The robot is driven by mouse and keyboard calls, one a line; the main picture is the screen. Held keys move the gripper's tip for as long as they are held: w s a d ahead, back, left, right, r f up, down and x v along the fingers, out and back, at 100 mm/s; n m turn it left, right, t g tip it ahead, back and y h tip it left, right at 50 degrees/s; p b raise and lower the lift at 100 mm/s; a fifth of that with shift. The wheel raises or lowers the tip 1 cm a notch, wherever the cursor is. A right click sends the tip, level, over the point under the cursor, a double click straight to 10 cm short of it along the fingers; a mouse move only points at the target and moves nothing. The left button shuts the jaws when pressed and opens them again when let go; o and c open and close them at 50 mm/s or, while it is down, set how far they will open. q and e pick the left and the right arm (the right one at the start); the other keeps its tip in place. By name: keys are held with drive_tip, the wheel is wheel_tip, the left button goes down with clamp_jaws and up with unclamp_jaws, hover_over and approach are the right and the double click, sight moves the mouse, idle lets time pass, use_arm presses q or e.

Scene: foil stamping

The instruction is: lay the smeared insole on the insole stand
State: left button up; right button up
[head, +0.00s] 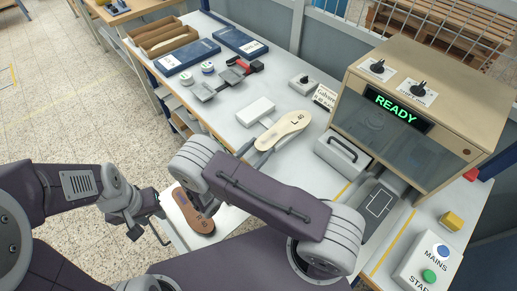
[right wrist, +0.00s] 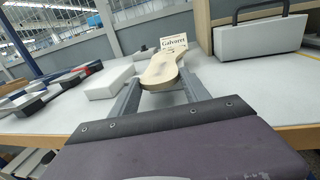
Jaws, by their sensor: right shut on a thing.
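A pale insole (head: 283,130) marked "L 40" is held over the table; it also shows in the right wrist view (right wrist: 161,70), with a dark mark on top. My right gripper (head: 266,144) is shut on its near end, one grey finger on each side. A brown insole (head: 194,211) with dark marks lies on a pale surface at the lower left. My left gripper (head: 150,233) is beside it, its fingers apart and empty. A low white block (head: 255,111) stands left of the pale insole; I cannot tell whether it is the insole stand.
The stamping machine (head: 405,115) reads "READY" at the right. A grey handled block (head: 342,154) stands before it. A control box (head: 428,262) is at lower right. Blue boxes (head: 187,57), a wooden tray (head: 163,36) and a red-handled tool (head: 225,79) are at the back left.

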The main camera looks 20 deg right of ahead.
drive_tip(key=shift+f, duration=0.15)
idle(0.7)
drive_tip(key=o, duration=1.5)
